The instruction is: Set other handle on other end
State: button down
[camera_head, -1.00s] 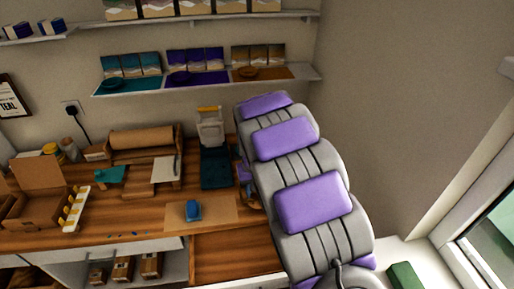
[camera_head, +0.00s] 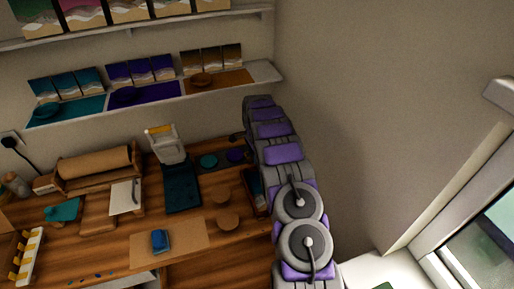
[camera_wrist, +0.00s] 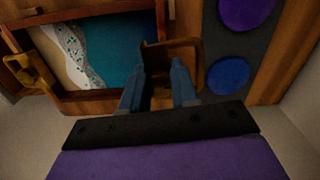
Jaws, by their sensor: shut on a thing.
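In the wrist view, my gripper (camera_wrist: 158,92) has its two blue fingers shut on a brown handle (camera_wrist: 183,43), at the right end of the wooden tray (camera_wrist: 100,103). The tray has a teal, white and sand-coloured resin scene inside. Another handle (camera_wrist: 34,72), golden brown, is at the tray's left end. I cannot tell whether the held handle touches the tray's end wall. In the head view, the tray (camera_head: 250,185) is partly hidden by my arm, and my gripper is hidden.
A dark mat with a purple disc (camera_wrist: 245,10) and a blue disc (camera_wrist: 228,76) lies right of the tray. On the bench are wooden rounds (camera_head: 228,222), a blue block (camera_head: 160,241) on brown paper (camera_head: 190,238), and a white container (camera_head: 166,146). A wall shelf (camera_head: 150,100) runs behind.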

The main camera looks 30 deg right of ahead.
aim_at(256, 167)
jog(key=shift+w+d+f+m, duration=0.1)
jog(key=shift+d+f+m, duration=0.15)
jog(key=shift+d, duration=0.25)
jog(key=shift+w+d+f+m, duration=0.1)
jog(key=shift+d+m, duration=0.25)
jog(key=shift+d, duration=0.15)
jog(key=shift+s+a+f, duration=0.1)
jog(key=shift+a+f, duration=0.05)
jog(key=shift+a, duration=0.6)
jog(key=shift+d+f, duration=0.1)
jog(key=shift+f, duration=0.55)
jog(key=shift+d+f+b, duration=0.3)
jog(key=shift+d+f, duration=0.5)
jog(key=shift+f, duration=0.35)
jog(key=shift+a+r, duration=0.25)
jog(key=shift+a, duration=0.55)
jog(key=shift+d+f, duration=0.15)
jog(key=shift+d, duration=0.75)
jog(key=shift+a, duration=0.5)
jog(key=shift+d+f, duration=0.2)
jog(key=shift+f, duration=0.1)
jog(key=shift+s+a+f, duration=0.1)
jog(key=shift+f, duration=0.05)
